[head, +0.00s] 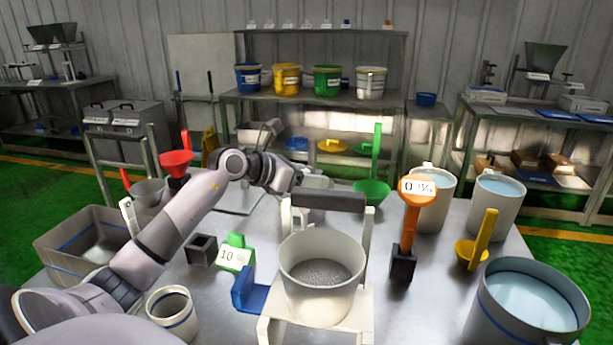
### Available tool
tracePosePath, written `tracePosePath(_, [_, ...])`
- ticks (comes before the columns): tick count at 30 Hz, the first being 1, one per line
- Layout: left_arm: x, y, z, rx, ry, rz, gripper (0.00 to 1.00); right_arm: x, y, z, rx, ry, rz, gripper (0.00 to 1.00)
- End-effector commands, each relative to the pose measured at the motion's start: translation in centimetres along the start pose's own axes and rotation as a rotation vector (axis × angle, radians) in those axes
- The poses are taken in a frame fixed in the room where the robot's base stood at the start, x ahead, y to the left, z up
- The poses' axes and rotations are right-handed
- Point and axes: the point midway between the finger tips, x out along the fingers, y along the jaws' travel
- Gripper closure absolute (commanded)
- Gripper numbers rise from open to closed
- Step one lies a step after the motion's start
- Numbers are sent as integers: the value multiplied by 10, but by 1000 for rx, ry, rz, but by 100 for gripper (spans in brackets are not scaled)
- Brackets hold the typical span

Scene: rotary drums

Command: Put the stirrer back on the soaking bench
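I cannot tell for sure which tool is the stirrer. An orange tool (409,228) with a round head marked "0" stands upright in a small black block on the metal bench (235,315). A yellow tool (483,238) with a tall handle is at the right, and a green one (374,187) is at the back. A red one (177,160) is at the left. My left arm reaches over the bench from the left. My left gripper (312,181) is behind the drum's frame; its fingers are too small and covered to read. My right gripper is not in view.
A white drum (321,285) with grey grains sits in a cream frame (360,324) at front centre. Water-filled buckets (529,304) stand on the right. A grey tub (62,242), a small cup (172,312) and a green card marked "10" (236,256) are on the left.

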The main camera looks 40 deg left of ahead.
Motion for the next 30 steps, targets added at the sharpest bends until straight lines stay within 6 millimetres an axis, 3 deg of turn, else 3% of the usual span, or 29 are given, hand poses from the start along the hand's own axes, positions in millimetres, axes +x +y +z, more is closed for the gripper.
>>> tracePosePath(5, [-7,1,1,0,1,1,51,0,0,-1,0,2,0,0])
tracePosePath(21, [-88,0,1,1,1,1,51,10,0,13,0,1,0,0])
tracePosePath(30, [-116,0,2,-1,0,-1,51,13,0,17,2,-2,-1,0])
